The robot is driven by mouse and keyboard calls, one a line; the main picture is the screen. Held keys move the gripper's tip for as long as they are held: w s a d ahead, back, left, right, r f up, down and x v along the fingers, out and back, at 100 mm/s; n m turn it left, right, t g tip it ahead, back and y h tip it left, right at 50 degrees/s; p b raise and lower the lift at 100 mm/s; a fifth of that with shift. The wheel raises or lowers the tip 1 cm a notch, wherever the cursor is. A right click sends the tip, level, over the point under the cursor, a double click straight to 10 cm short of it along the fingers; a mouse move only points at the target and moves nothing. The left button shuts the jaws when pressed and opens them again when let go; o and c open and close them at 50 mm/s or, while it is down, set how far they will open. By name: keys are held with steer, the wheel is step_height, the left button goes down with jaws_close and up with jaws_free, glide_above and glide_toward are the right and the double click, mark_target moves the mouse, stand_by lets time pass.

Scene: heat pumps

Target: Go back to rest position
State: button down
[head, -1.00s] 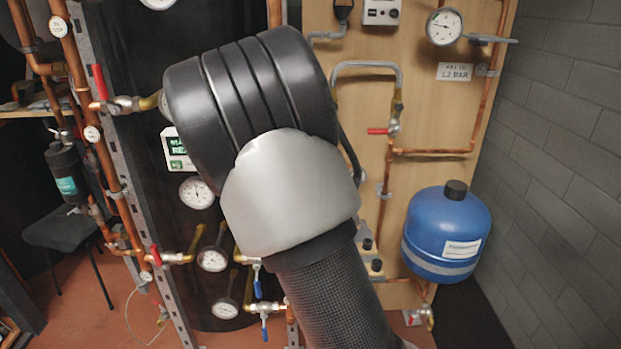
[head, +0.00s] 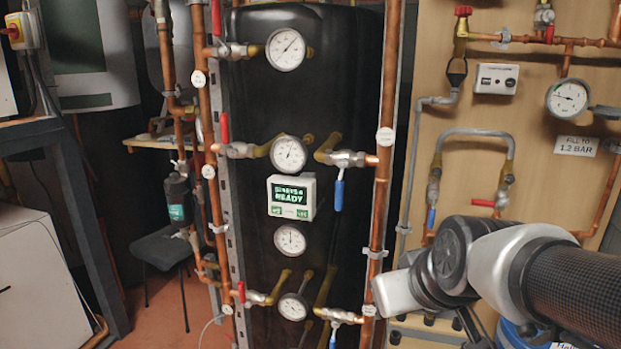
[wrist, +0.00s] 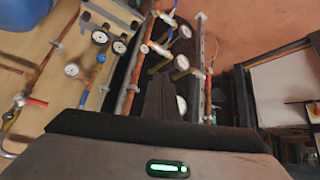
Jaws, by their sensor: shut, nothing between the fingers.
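My arm reaches in from the right edge of the head view, bent in front of the wooden panel (head: 430,70). In the wrist view the dark fingers of my gripper (wrist: 160,82) stand together above the hand's grey body, with nothing held between them. A green light shows on that body. The fingers are apart from the pipes and gauges behind them. I cannot make out the fingers in the head view.
A black tank (head: 330,100) with several gauges and a lit display (head: 291,197) reading "READY" stands in the middle. Copper pipes with valves run beside it and on the panel. A blue vessel (head: 505,335) is mostly hidden behind my arm. A chair (head: 160,250) stands at left.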

steer(key=s+r+m+g+h+p, duration=0.1)
steer(key=s+r+m+g+p, duration=0.15)
steer(key=s, duration=0.85)
step_height(320, 180, up, 21)
steer(key=d+p, duration=0.1)
steer(key=p, duration=1.9)
steer(key=shift+w, duration=0.25)
